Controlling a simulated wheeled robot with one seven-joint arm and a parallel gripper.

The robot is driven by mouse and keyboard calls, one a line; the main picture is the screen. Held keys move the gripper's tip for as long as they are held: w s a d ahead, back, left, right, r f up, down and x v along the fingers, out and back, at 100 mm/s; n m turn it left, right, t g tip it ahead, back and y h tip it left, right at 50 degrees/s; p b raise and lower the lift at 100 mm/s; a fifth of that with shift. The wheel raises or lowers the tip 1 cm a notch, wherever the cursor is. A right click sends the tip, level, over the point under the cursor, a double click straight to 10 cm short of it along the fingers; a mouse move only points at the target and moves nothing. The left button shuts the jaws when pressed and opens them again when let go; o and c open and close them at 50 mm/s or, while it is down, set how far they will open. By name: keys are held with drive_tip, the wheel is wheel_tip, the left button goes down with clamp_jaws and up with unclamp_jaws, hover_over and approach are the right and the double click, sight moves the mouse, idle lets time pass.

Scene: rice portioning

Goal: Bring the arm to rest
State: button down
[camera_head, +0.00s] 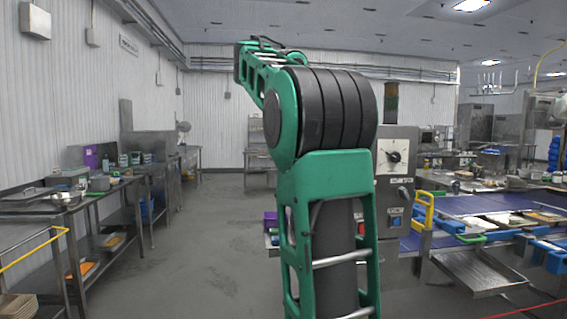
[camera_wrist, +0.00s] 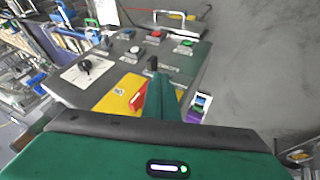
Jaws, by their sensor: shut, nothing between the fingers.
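My green arm with black joint covers stands upright in the middle of the head view, its upper link leaning back to the left. My gripper is not seen in the head view. In the wrist view my gripper (camera_wrist: 153,66) shows as a narrow green shape with a dark tip, its fingers together and nothing between them. It appears in front of a grey control panel (camera_wrist: 112,78); I cannot tell how far apart they are.
The panel carries a black knob, several buttons and a red switch on a yellow plate (camera_wrist: 108,98). In the head view a blue conveyor (camera_head: 470,206) lies at the right. Steel tables (camera_head: 110,190) line the left wall. The floor (camera_head: 200,250) between is clear.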

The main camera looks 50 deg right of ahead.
drive_tip(key=s+a+f+n+y, duration=0.1)
drive_tip(key=s+a+f+y, duration=0.1)
drive_tip(key=a+f, duration=0.55)
drive_tip(key=s+a+f+n+t+y, duration=0.1)
drive_tip(key=a+f, duration=0.4)
drive_tip(key=f, duration=0.6)
drive_tip(key=s+a+f+n+y, duration=0.1)
drive_tip(key=s+a+f+y, duration=0.1)
drive_tip(key=a+f, duration=0.6)
drive_tip(key=s+a+f+y, duration=0.2)
drive_tip(key=s+a+f, duration=0.3)
drive_tip(key=a+f, duration=0.3)
wheel_tip(320, 180, down, 3)
drive_tip(key=shift+s+a+r+y, duration=0.2)
drive_tip(key=shift+s+a+y, duration=0.1)
drive_tip(key=shift+a, duration=0.1)
